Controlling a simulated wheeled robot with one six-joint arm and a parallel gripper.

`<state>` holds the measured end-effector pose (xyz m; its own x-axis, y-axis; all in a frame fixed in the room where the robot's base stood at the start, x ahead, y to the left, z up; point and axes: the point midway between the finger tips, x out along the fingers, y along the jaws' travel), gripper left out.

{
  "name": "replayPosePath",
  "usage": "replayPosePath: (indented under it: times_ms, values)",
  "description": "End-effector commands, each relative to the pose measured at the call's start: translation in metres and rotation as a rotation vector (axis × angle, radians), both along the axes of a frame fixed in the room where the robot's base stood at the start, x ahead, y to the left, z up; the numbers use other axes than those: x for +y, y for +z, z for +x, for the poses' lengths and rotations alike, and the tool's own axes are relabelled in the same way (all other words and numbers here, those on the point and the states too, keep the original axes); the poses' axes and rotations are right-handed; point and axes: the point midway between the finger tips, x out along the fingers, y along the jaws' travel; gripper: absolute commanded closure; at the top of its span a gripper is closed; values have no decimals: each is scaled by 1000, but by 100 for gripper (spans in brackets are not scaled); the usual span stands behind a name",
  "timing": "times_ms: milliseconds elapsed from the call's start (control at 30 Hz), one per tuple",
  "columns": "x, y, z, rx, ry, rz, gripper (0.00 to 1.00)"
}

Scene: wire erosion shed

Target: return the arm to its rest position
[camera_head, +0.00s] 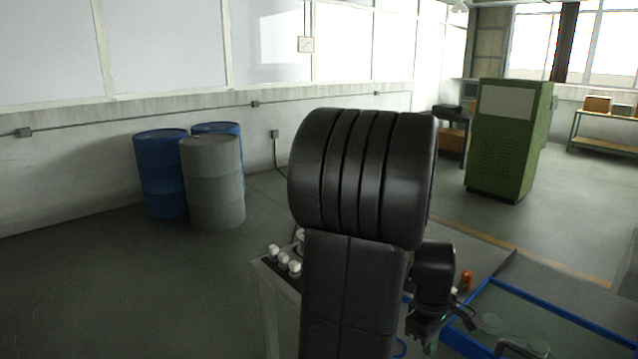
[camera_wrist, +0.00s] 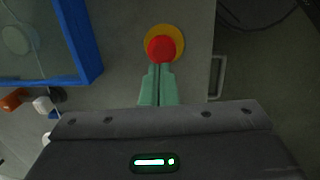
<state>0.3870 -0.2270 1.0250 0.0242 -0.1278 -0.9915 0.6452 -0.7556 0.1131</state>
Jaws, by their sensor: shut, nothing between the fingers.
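My arm stands upright in the middle of the head view, and its large dark links hide much of the scene behind. My gripper (camera_wrist: 159,68) shows in the wrist view with its two pale green fingers together and nothing between them. The fingertips are at the lower edge of a red round button (camera_wrist: 161,48) on a yellow disc (camera_wrist: 178,33). I cannot tell whether they touch it. In the head view the wrist is low, right of the arm's main links, and the fingers are not clear there.
A blue-framed tank (camera_head: 571,317) lies at lower right; its blue rim (camera_wrist: 82,40) shows in the wrist view. A small table (camera_head: 268,286) with white knobs is partly behind my arm. Blue drums (camera_head: 161,178), a grey drum (camera_head: 213,184) and a green cabinet (camera_head: 505,140) stand farther back. Left floor is clear.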

Motion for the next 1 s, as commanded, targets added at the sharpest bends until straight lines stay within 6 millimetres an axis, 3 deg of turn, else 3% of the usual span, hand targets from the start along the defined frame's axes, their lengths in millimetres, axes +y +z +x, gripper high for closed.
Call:
replayPosePath:
  times_ms: [33, 200, 400, 733, 1000]
  values:
    - [1, 13, 2, -9, 1, -4, 100]
    - [4, 37, 0, -5, 1, -3, 100]
    - [6, 46, -1, -2, 0, -1, 100]
    - [5, 41, -1, 1, 0, -1, 100]
    - [0, 2, 0, 4, 0, 2, 100]
